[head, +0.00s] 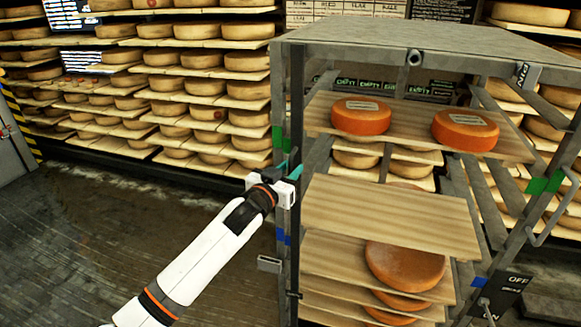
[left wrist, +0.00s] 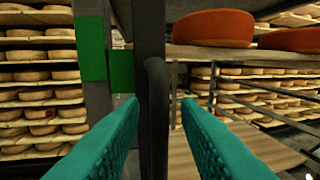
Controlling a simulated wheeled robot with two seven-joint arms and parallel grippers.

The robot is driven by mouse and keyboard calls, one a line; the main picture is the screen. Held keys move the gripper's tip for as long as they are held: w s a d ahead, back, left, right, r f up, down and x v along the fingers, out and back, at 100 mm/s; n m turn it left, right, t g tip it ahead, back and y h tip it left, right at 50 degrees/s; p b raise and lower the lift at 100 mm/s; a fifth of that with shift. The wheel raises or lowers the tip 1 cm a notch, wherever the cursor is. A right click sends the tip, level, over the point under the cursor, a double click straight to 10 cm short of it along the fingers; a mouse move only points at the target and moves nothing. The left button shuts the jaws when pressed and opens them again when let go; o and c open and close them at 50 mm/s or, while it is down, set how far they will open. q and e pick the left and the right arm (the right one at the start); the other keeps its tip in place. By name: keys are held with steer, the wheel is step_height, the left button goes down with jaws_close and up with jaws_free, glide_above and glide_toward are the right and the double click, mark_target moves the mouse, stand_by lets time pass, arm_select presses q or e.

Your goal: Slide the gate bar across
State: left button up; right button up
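The gate bar (head: 297,110) appears to be the dark upright bar at the front left of the grey rack. In the left wrist view a dark upright bar (left wrist: 149,25) carries a rounded upright handle (left wrist: 157,120). My left gripper (head: 292,168) is at the bar, about halfway up the rack. Its teal fingers (left wrist: 161,102) are open, one on each side of the handle, with a gap showing on both sides. Whether the handle lies fully between the fingertips or just beyond them I cannot tell. My right gripper is in neither view.
The rack (head: 440,38) has wooden shelves; a bare one (head: 390,212) juts forward. Two orange cheese wheels (head: 361,116) (head: 465,130) sit on the upper shelf. Floor at left is clear.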

arm_select(q)
steer(key=shift+w+d, duration=0.2)
steer(key=shift+w, duration=0.2)
jaws_close()
steer(key=shift+s+d, duration=0.1)
